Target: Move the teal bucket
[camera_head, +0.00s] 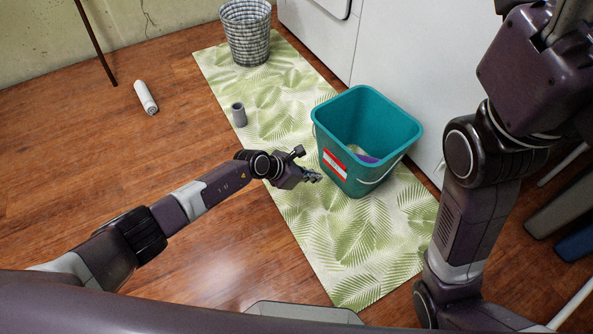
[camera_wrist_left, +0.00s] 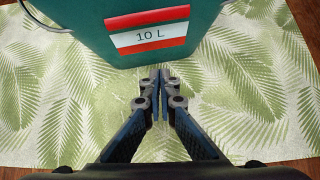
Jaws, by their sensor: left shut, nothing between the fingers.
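The teal bucket (camera_head: 368,120) stands upright on a leaf-patterned mat (camera_head: 290,109). It has a red and white label and a wire handle hanging down its side. Something purple lies inside it. In the left wrist view the bucket (camera_wrist_left: 88,30) fills the top, with its "10 L" label facing me. My left gripper (camera_head: 316,177) is shut and empty, low in front of the bucket's label side. Its closed fingertips also show in the left wrist view (camera_wrist_left: 160,75), just short of the bucket; I cannot tell if they touch it. My right gripper is out of view; only the right arm shows.
A woven basket (camera_head: 246,35) stands at the mat's far end. A small grey cylinder (camera_head: 239,115) stands on the mat's left edge. A white roll (camera_head: 146,97) lies on the wooden floor. White appliances (camera_head: 405,60) line the right side. The floor at left is mostly clear.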

